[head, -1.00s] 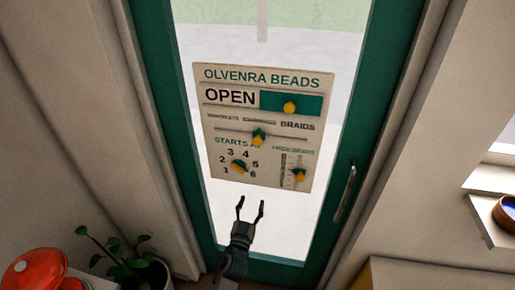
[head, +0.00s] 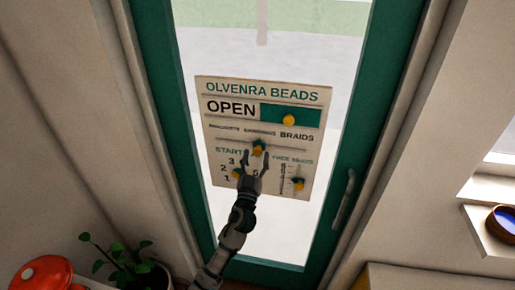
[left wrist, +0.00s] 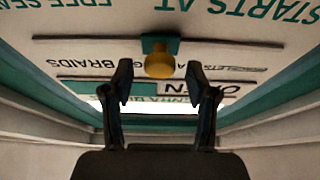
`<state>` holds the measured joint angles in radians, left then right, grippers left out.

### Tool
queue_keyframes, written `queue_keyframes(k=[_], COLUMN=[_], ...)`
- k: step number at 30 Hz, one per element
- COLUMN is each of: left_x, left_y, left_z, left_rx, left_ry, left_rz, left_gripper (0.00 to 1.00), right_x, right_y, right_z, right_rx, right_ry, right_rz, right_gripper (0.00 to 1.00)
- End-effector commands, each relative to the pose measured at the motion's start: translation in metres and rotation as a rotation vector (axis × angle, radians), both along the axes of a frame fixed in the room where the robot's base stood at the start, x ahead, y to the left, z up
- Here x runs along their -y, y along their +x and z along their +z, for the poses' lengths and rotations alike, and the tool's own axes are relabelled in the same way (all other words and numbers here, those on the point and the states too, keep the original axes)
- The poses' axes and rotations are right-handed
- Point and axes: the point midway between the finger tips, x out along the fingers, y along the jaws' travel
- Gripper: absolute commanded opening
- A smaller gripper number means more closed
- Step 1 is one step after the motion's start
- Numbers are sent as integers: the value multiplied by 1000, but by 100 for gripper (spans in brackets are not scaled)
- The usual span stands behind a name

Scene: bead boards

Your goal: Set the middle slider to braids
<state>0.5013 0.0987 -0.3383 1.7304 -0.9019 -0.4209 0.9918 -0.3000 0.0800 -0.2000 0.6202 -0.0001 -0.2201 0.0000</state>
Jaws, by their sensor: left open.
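The bead board (head: 210,120) hangs on the glass of a green-framed door. Its middle slider is a yellow knob on a green block (head: 258,148), near the middle of a horizontal track, with the word BRAIDS (head: 297,137) above the track's right end. My left gripper (head: 254,157) is open, its fingertips at either side of the knob and no contact visible. In the left wrist view, the board is upside down; the knob (left wrist: 160,64) shows between the open fingers (left wrist: 159,80), and BRAIDS (left wrist: 63,64) is at left. My right gripper is not in view.
Above is the OPEN slider with a yellow knob (head: 289,120). Below are a numbered dial (head: 237,174), partly covered by my gripper, and a small vertical slider (head: 298,184). A door handle (head: 344,200) is at right. A plant (head: 122,262) and red pot (head: 42,272) stand lower left.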

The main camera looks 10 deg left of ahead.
Motion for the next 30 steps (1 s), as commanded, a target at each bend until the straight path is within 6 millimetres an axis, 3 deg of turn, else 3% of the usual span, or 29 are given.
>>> queue_keyframes(k=[6, 16, 23, 30], left_x=[0, 0, 0, -1], left_y=[22, 26, 26, 26], left_z=[9, 10, 10, 10], left_rx=[-1, 0, 0, -1], left_ry=[0, 0, 0, -1], left_rz=[0, 0, 0, 0], left_gripper=[58, 58, 3, 0], right_x=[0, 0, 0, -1], right_y=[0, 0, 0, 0], right_z=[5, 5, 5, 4], right_rx=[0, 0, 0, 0], right_ry=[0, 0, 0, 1], right_rz=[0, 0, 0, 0], right_gripper=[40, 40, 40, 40])
